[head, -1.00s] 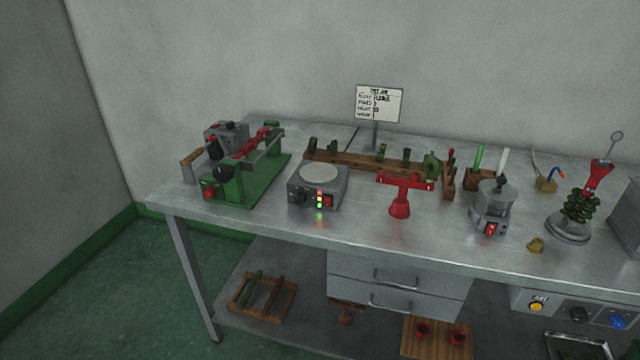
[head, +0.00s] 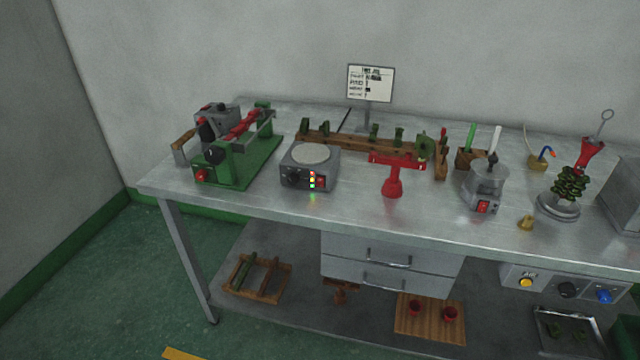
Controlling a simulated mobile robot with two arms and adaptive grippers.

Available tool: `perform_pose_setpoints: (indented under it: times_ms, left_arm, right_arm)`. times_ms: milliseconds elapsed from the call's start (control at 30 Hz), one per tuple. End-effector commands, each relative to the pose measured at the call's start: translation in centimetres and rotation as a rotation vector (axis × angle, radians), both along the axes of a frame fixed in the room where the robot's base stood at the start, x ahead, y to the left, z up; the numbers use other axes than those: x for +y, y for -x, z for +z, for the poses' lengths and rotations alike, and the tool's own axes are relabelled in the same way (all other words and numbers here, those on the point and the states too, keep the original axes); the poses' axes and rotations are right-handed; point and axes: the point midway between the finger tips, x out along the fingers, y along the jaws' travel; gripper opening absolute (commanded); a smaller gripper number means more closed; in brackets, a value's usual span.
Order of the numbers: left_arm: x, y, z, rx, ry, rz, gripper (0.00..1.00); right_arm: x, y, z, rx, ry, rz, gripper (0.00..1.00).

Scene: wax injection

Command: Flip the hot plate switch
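The hot plate (head: 309,168) is a grey box with a pale round top. It stands on the metal workbench (head: 360,215), left of the middle. Its front carries a dark knob (head: 292,178), a column of small lit lights in red, yellow and green, and a red switch (head: 321,181) at the right of the lights. The switch is too small to tell its position. Neither of my grippers shows in the head view.
A green and grey machine (head: 232,150) stands left of the hot plate. A red T-shaped stand (head: 392,178) is to its right, with a wooden rack (head: 350,145) behind. A grey pot (head: 487,187) with a red switch stands further right. Bench surface before the hot plate is clear.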

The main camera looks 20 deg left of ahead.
Motion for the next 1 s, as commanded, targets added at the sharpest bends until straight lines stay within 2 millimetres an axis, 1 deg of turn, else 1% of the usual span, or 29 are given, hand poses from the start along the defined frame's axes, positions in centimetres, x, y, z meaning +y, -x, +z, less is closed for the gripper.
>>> perform_pose_setpoints:
  times_ms: [33, 67, 533, 567, 1000]
  left_arm:
    - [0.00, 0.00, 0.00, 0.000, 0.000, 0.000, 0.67]
    - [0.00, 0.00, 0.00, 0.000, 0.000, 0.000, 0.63]
    - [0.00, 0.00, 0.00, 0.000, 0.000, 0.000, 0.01]
    - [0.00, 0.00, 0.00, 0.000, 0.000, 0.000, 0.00]
    - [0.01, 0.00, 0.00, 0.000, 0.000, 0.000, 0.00]
  right_arm:
    - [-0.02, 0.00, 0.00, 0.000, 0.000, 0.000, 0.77]
    - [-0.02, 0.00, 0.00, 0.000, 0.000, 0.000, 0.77]
    - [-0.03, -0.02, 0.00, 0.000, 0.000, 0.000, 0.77]
    - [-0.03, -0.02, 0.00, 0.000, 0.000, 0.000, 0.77]
    - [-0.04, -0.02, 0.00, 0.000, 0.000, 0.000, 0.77]
